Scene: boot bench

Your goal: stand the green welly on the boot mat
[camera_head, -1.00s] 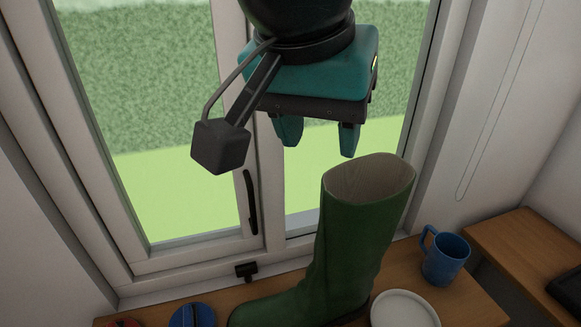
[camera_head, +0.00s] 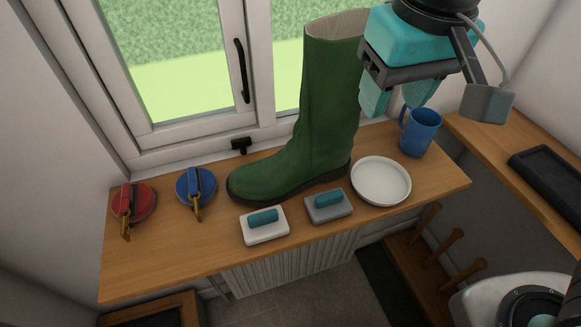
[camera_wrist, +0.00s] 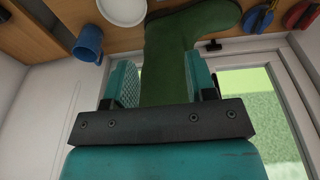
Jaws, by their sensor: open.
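The green welly (camera_head: 320,110) stands upright on the wooden bench under the window, its toe to the left and its open top up. My gripper (camera_head: 398,95) is open and empty, up at the right of the boot's shaft in the head view. In the wrist view the green shaft (camera_wrist: 166,62) shows between my two spread fingers (camera_wrist: 157,80), but I cannot tell how far away it is. A flat black rectangular piece (camera_head: 548,172) lies on the right-hand shelf and a dark strip (camera_head: 385,288) lies on the floor; I cannot tell which is the boot mat.
A white dish (camera_head: 381,181), a blue mug (camera_head: 420,132), two teal-handled blocks (camera_head: 264,226) and red (camera_head: 134,203) and blue (camera_head: 196,187) round items surround the boot. Wooden pegs (camera_head: 440,250) stand low at right. The bench's front left is clear.

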